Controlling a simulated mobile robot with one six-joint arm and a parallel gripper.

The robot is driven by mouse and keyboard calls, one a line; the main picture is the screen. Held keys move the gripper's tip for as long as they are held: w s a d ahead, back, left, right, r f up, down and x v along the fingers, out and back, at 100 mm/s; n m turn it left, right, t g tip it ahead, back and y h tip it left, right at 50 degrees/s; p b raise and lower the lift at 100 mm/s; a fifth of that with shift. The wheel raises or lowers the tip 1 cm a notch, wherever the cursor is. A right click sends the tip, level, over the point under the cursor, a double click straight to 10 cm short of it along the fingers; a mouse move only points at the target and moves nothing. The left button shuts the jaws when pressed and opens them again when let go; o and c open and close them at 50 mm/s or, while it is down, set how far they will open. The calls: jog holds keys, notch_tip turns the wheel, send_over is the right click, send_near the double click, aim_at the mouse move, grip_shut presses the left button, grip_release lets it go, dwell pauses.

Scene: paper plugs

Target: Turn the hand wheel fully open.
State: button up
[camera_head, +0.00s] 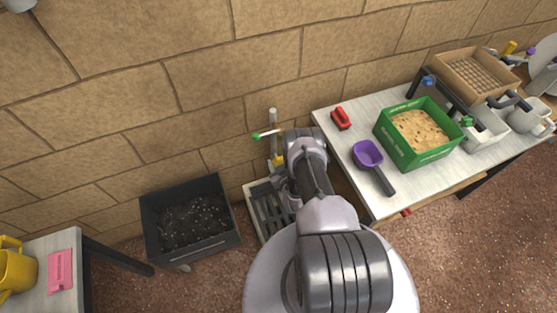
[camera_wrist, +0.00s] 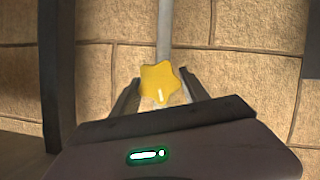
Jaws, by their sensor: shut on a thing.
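The yellow star-shaped hand wheel (camera_wrist: 160,82) sits on a grey vertical pipe (camera_wrist: 165,35) against the stone wall. My gripper (camera_wrist: 158,98) is shut on the hand wheel, with one dark finger on each side of it in the wrist view. In the head view only a small yellow part of the hand wheel (camera_head: 278,160) shows beside my arm. The pipe top (camera_head: 273,118) rises above it, with a green-tipped lever (camera_head: 258,135) to the left. My arm hides most of the gripper in the head view.
A grated basin (camera_head: 262,207) stands below the pipe. A black bin of soil (camera_head: 185,254) is to its left. The right-hand table (camera_head: 345,150) holds a purple scoop (camera_head: 367,154) and a green crate (camera_head: 386,142).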

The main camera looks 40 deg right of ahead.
jog(key=n+h, duration=0.1)
jog(key=n, duration=0.1)
jog(key=n+h, duration=0.2)
jog(key=shift+a+f, duration=0.2)
jog(key=shift+f+n+t+h+b, duration=0.1)
jog(key=shift+n+t+h+b, duration=0.4)
jog(key=shift+n, duration=1.2)
jog(key=shift+h, duration=0.4)
jog(key=o, duration=1.4)
